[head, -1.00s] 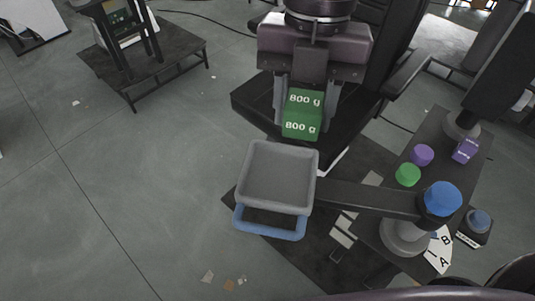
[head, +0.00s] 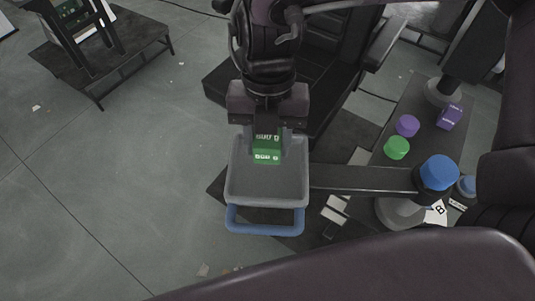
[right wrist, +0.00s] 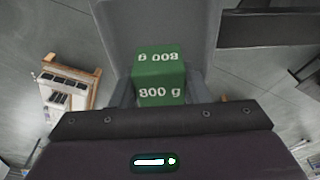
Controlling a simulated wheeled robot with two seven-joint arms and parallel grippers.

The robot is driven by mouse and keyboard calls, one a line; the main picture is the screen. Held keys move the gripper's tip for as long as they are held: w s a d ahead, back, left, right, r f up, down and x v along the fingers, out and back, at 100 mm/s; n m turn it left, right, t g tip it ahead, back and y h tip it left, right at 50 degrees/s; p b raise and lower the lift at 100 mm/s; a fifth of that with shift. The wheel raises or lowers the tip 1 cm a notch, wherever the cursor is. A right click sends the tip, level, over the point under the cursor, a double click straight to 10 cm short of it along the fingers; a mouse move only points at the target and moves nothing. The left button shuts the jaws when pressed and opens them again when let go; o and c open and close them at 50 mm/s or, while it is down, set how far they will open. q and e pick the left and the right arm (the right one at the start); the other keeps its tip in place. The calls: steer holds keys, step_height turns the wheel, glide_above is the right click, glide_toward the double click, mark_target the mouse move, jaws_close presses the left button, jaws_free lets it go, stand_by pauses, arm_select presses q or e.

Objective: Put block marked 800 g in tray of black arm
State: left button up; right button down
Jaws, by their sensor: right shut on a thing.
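The green block marked 800 g (head: 267,150) is between the fingers of my right gripper (head: 266,146), over the grey tray. It also shows in the right wrist view (right wrist: 160,78), upright between the fingers. My right gripper is shut on it. The grey tray (head: 265,192) is on the end of a black arm (head: 360,179) that reaches in from the column with the blue cap. I cannot tell whether the block touches the tray floor. A blue loop handle (head: 265,228) is at the tray's front. My left gripper is not in view.
A side table on the right holds a green knob (head: 396,147), a purple knob (head: 407,125), a purple block (head: 449,116) and the blue-capped column (head: 438,172). A black chair (head: 325,75) stands behind the tray. A low dark platform (head: 110,65) is at the upper left. The floor on the left is mostly clear.

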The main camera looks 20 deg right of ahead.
mark_target(268, 169)
steer(key=shift+s+d+f, duration=0.1)
steer(key=shift+s+f, duration=0.1)
steer(key=shift+f, duration=0.8)
steer(key=shift+w+f, duration=0.15)
steer(key=shift+f, duration=1.4)
steer(key=shift+f, duration=0.1)
steer(key=c, duration=0.8)
jaws_free()
steer(key=r, duration=0.4)
steer(key=w+r, duration=0.1)
steer(key=r, duration=0.7)
steer(key=shift+w+d, duration=0.2)
steer(key=shift+d, duration=0.05)
